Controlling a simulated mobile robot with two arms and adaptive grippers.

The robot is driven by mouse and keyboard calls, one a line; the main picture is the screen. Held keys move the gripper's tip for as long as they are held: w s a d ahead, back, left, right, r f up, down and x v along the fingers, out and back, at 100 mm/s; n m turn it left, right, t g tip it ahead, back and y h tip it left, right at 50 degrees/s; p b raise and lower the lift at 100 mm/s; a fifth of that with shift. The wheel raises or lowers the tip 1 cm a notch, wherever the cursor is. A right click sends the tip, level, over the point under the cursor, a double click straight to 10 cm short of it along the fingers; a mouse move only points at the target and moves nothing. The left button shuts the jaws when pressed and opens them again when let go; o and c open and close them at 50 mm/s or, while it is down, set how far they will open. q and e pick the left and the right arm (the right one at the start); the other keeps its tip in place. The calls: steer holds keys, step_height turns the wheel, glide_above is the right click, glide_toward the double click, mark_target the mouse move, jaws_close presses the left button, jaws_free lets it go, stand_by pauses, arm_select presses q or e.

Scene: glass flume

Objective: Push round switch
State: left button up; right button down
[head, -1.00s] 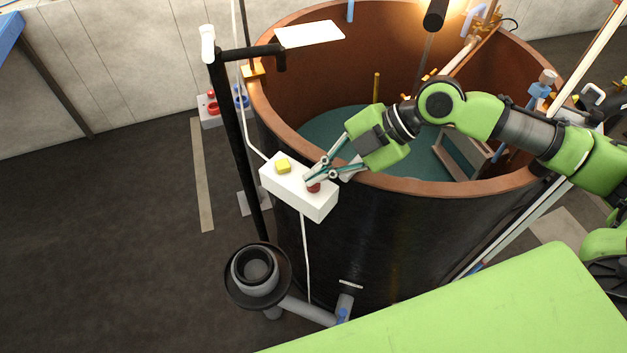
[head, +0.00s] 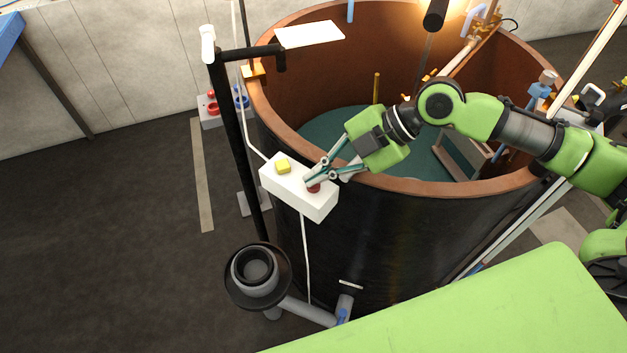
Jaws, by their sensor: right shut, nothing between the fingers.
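A white switch box (head: 318,205) hangs at the outer side of the large tank near its rim. A red round switch (head: 314,188) is on its top at the right, partly hidden by my fingers. My left gripper is not in view.
The tank (head: 400,188) has a copper-coloured rim and holds dark water (head: 335,125). A black post (head: 235,140) stands left of the box. A grey pipe fitting (head: 256,275) is below on the floor. The floor at left is clear.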

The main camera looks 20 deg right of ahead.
mark_target(318, 184)
steer(key=shift+f, duration=0.4)
steer(key=shift+s, duration=0.1)
steer(key=shift+r+p, duration=0.35)
steer(key=shift+r, duration=0.1)
step_height(318, 184, up, 6)
steer(key=p, duration=0.5)
